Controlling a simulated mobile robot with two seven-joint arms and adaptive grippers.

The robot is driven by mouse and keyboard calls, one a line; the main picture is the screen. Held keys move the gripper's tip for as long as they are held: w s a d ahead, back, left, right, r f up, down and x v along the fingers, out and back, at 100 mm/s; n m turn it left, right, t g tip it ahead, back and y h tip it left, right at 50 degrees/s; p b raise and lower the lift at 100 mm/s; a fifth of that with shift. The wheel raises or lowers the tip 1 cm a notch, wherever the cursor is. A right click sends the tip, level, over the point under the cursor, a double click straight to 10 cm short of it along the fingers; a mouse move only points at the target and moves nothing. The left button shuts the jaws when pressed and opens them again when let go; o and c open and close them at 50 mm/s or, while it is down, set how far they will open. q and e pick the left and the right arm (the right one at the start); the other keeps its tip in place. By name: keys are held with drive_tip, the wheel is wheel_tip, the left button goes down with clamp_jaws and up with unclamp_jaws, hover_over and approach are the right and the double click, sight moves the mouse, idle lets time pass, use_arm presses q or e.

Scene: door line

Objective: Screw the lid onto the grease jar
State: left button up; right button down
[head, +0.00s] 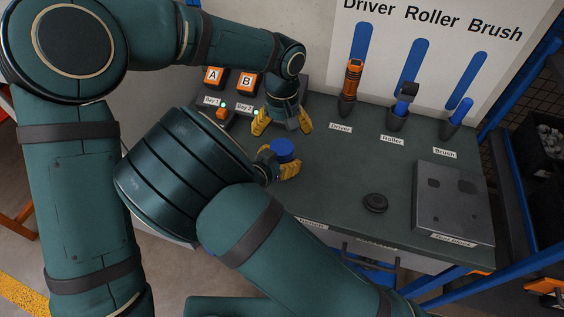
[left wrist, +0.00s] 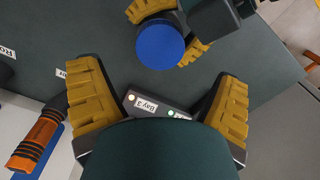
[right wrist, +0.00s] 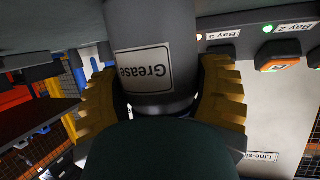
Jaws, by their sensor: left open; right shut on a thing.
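The grease jar (right wrist: 178,28) is a grey cylinder with a "Grease" label, seen in the right wrist view. My right gripper (head: 281,167) is shut around it, with a yellow finger on each side. A round blue lid (head: 283,149) sits on top of the jar; it also shows in the left wrist view (left wrist: 160,46). I cannot tell how tightly it sits. My left gripper (head: 282,122) is open and empty, pointing down just behind the jar in the head view. In the left wrist view the lid lies beyond its fingertips, not between them.
A black round disc (head: 375,203) lies on the bench (head: 335,180). A grey plate (head: 452,205) is at the right. Driver (head: 351,85), roller (head: 402,105) and brush (head: 457,115) stand in holders at the back. Orange A and B blocks (head: 230,79) are behind my left gripper.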

sight(282, 146)
use_arm(q)
drive_tip(key=shift+f, duration=3.15)
drive_tip(key=shift+c, duration=0.2)
drive_tip(key=c, duration=1.3)
drive_tip(key=shift+o, duration=0.2)
drive_tip(key=m, duration=0.5)
drive_tip(key=shift+m, duration=0.3)
drive_tip(key=m, duration=0.5)
drive_tip(key=shift+m, duration=0.4)
drive_tip(key=o, duration=1.3)
drive_tip(key=shift+c, duration=0.2)
drive_tip(key=shift+r, duration=2.25)
